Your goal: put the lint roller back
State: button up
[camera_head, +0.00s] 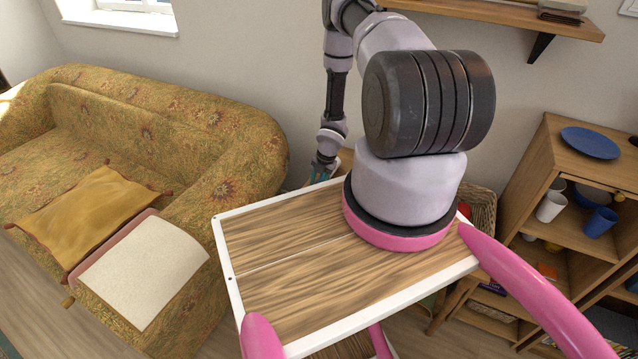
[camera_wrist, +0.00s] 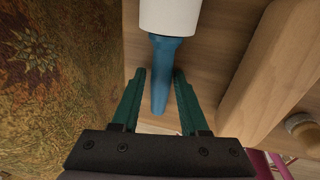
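The lint roller shows in the wrist view, with a white roll (camera_wrist: 170,16) at the top edge and a blue handle (camera_wrist: 161,75) pointing down toward my gripper. My gripper (camera_wrist: 159,76) has its two green fingers on either side of the handle. A thin gap shows on the left of the handle; on the right, finger and handle are very close and contact cannot be told. The fingers look open. In the head view my gripper (camera_head: 322,174) is low beside the sofa's right end, behind my tray top; the lint roller cannot be made out there.
The patterned sofa (camera_head: 225,130) stands close on the left, also in the wrist view (camera_wrist: 45,80). A wooden surface (camera_wrist: 225,45) lies behind the roller, with a thick wooden bar (camera_wrist: 275,75) at right. A wicker basket (camera_head: 483,208) and a wooden shelf unit (camera_head: 535,180) stand right.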

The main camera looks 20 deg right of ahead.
jog(key=shift+s+d, duration=0.2)
jog(key=shift+s, duration=0.05)
jog(key=w+d+r+m+t+h, duration=0.15)
jog(key=r+m, duration=0.55)
jog(key=r, duration=1.7)
jog(key=d+r+m+t+h, duration=0.2)
jog(key=r+m, duration=0.5)
jog(key=r, duration=1.7)
jog(key=s+a+r+m+y, duration=0.1)
jog(key=s+a+r+m, duration=0.4)
jog(key=s+r, duration=0.2)
jog(key=s+a+r+m+t+y, duration=0.1)
jog(key=s+a+r+m, duration=0.4)
jog(key=s+r, duration=0.3)
jog(key=s+a+r+m+t+y, duration=0.1)
jog(key=s+a+r+m, duration=0.5)
jog(key=s+r, duration=0.2)
jog(key=shift+s+y, duration=0.35)
jog(key=shift+s, duration=0.85)
jog(key=shift+r, duration=0.1)
